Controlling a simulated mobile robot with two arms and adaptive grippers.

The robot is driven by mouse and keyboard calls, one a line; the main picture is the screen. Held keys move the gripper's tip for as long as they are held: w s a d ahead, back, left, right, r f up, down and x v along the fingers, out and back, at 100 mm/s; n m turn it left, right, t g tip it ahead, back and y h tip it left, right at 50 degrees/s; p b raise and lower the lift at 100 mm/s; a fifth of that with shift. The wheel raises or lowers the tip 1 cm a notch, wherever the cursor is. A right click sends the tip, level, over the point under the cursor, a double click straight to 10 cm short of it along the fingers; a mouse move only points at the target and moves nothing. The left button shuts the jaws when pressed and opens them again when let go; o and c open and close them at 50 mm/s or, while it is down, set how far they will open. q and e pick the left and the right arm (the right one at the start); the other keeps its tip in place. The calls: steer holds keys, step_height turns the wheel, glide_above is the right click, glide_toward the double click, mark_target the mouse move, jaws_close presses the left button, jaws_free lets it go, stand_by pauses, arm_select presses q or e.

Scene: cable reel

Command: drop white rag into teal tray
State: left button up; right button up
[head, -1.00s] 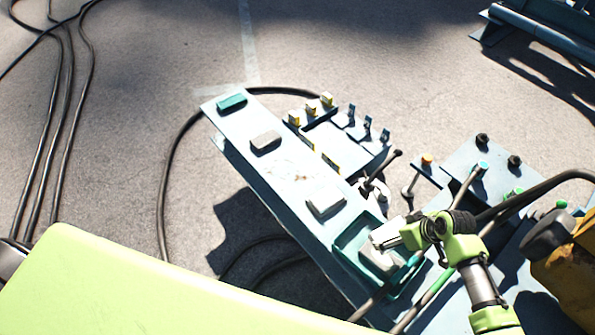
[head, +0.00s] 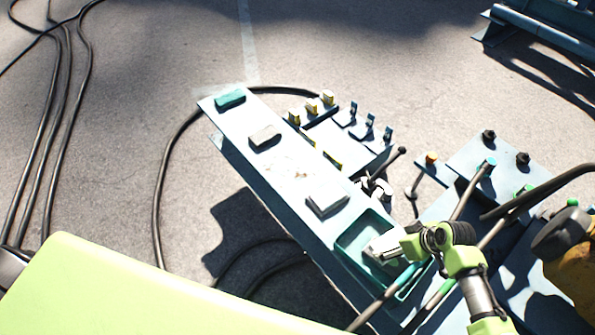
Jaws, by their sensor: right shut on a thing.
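The teal tray (head: 350,243) sits at the near end of the long pale-blue bench, lower right of centre. My right gripper (head: 384,246) is over the tray's right part, its fingers pointing left. It is shut on a pale piece that I take for the white rag (head: 388,241). Little of the rag shows, and I cannot tell whether it touches the tray floor. The tray's left part looks empty. My left gripper is not in view.
On the bench (head: 290,172) lie a pale folded block (head: 327,204), a greyish one (head: 265,136) and a teal one (head: 230,98). Switches and levers (head: 371,130) stand to the right. Black cables (head: 62,110) cross the ground at left.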

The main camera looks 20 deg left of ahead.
steer(key=o, duration=1.2)
steer(key=v, duration=1.2)
steer(key=shift+w, duration=0.1)
steer(key=shift+r, duration=0.1)
